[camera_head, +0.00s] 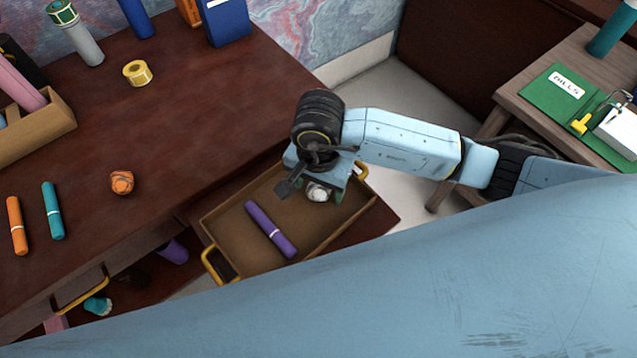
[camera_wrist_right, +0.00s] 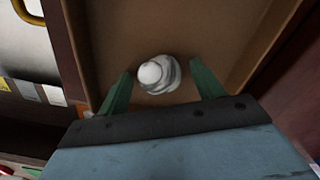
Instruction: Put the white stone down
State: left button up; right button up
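The white stone (camera_head: 318,193) is a rounded, grey-veined lump inside the brown tray (camera_head: 232,228), near its right end. In the right wrist view the stone (camera_wrist_right: 160,74) lies between the fingertips of my right gripper (camera_wrist_right: 161,92), with a gap on each side. My right gripper (camera_head: 315,183) is open above the tray, its green fingers pointing down at the stone. It partly hides the stone in the head view. My left gripper is not in view.
A purple marker (camera_head: 270,230) lies in the tray, left of the stone. The tray has yellow handles. The dark desk (camera_head: 150,130) at left holds an orange stone (camera_head: 122,182), two markers, a tape roll (camera_head: 137,73) and a wooden box (camera_head: 40,132). A side table stands at right.

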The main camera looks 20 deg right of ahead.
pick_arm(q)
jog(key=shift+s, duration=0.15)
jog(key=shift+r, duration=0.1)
pick_arm(e)
jog(key=shift+r, duration=0.1)
jog(key=shift+r, duration=0.25)
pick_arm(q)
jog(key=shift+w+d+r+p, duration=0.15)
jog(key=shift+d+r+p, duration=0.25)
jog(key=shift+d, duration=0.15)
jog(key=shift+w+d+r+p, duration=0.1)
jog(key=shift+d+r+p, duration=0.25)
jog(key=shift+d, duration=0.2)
pick_arm(e)
notch_tip(320, 180, up, 12)
jog(key=shift+f, duration=0.2)
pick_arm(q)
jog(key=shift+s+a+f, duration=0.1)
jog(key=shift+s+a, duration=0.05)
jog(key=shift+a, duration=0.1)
